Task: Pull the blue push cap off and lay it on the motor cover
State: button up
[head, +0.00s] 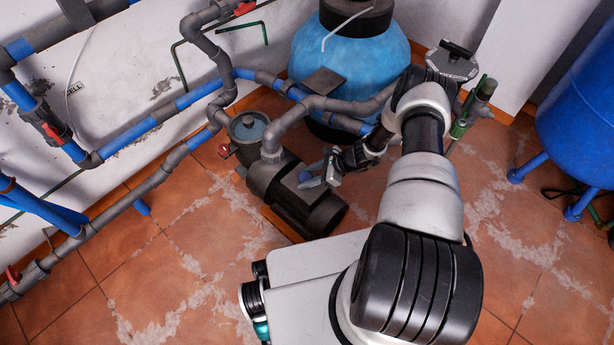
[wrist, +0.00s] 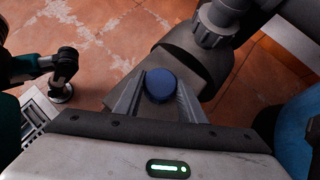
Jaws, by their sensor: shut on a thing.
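The blue push cap (wrist: 160,86) is a round, dark blue disc between the fingers of my gripper (wrist: 161,92) in the wrist view. My gripper is shut on it. In the head view my gripper (head: 322,174) is low over the motor cover (head: 318,216), the dark grey housing of the pump. The cap shows there as a small blue patch (head: 306,178). In the wrist view the grey motor cover (wrist: 178,55) lies right behind the cap. I cannot tell whether the cap touches it; its underside is hidden.
The pump's round strainer lid (head: 248,126) and grey pipes (head: 290,118) stand close to the left. A blue tank (head: 350,58) is behind the pump, and another blue tank (head: 583,115) stands at the right. Stained terracotta floor (head: 190,255) is open at the front left.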

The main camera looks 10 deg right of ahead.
jog(key=o, duration=1.2)
jog(key=shift+o, duration=0.2)
jog(key=p+v, duration=0.4)
jog(key=v, duration=1.3)
jog(key=shift+r, duration=0.15)
jog(key=shift+s+d, duration=0.1)
